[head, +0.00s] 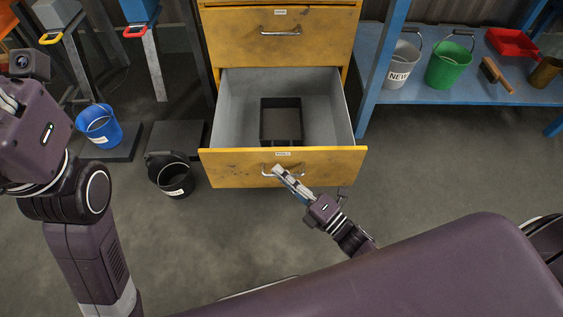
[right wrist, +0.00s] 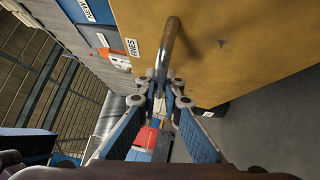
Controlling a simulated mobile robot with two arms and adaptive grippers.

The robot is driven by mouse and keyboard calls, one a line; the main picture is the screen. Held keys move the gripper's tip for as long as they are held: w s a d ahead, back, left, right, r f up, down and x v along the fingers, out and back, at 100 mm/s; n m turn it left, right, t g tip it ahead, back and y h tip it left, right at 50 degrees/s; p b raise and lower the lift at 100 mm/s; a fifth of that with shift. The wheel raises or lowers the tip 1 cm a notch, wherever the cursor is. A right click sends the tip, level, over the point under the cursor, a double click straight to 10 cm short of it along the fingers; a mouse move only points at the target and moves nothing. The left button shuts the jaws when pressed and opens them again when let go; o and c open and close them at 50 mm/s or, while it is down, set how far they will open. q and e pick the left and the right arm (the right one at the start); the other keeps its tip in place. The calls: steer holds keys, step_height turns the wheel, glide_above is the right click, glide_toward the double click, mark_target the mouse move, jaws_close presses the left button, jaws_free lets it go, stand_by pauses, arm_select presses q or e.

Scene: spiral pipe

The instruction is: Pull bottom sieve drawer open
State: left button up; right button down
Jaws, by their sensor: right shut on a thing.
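The bottom drawer (head: 225,170) of the yellow cabinet is pulled well out, and its grey inside shows in the head view. Its worn yellow front fills the upper right of the right wrist view (right wrist: 235,40). Its metal bar handle (head: 267,173) also shows in the right wrist view (right wrist: 170,45). My right gripper (head: 279,172) is shut on the handle, with its fingertips around the bar in the right wrist view (right wrist: 166,88). A dark square frame (head: 281,101) lies inside the drawer. My left arm is at the left edge; its fingers are barely visible.
The drawer above (head: 240,35) is shut. A blue bucket (head: 99,127) and a black bucket (head: 170,176) stand left of the cabinet. A blue shelf (head: 440,93) on the right holds a grey bucket (head: 402,62) and a green bucket (head: 449,65).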

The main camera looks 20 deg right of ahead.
steer(key=shift+s+a, duration=0.15)
steer(key=shift+s, duration=0.65)
steer(key=c, duration=2.1)
jaws_free()
steer(key=v, duration=1.2)
